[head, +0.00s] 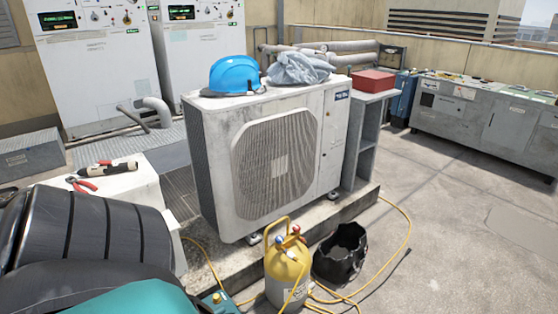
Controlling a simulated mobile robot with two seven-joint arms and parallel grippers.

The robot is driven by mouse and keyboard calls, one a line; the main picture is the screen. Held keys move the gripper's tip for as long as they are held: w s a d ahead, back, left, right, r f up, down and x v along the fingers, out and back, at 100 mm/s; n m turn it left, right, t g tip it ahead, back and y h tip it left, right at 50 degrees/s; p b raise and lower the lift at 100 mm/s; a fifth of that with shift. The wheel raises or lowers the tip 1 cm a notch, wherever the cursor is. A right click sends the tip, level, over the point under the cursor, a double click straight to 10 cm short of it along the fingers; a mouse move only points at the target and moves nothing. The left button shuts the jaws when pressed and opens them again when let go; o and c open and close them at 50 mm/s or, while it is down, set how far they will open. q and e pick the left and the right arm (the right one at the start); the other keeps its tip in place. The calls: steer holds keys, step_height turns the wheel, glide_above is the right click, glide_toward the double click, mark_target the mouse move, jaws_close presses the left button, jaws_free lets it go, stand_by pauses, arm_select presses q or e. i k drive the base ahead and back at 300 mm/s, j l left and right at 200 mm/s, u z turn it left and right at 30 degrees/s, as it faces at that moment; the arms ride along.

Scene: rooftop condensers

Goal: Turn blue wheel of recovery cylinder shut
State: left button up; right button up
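The recovery cylinder (285,275) is yellow and stands upright on the roof floor at the bottom middle, with a yellow loop handle over its top. A small blue wheel (279,241) sits on its valve at the top, and a red wheel (295,230) is just behind it to the right. Whether the blue wheel is open or shut cannot be told. Yellow hose runs by the cylinder. Neither of my grippers is in view.
A condenser unit (225,150) on a concrete plinth stands close behind the cylinder, carrying a blue helmet (235,75) and a grey cloth (298,69). A black bucket-like bag (340,256) is right of the cylinder. Yellow hose (408,225) loops over the floor. Open floor lies to the right.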

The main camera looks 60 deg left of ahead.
mark_target(279, 239)
steer(key=i+u, duration=0.65)
steer(key=i+l+u, duration=0.2)
steer(key=i+u, duration=0.35)
steer(key=u, duration=0.25)
steer(key=i+l+u, duration=0.15)
steer(key=u, duration=0.25)
steer(key=i+l+u, duration=0.15)
steer(key=u, duration=0.3)
steer(key=i+l+u, duration=0.1)
steer(key=u, duration=0.25)
steer(key=i+l+u, duration=0.2)
steer(key=u, duration=0.15)
steer(key=i+l+u, duration=0.15)
steer(key=u, duration=0.25)
steer(key=i+l+u, duration=0.15)
steer(key=l+u, duration=0.1)
steer(key=l, duration=0.15)
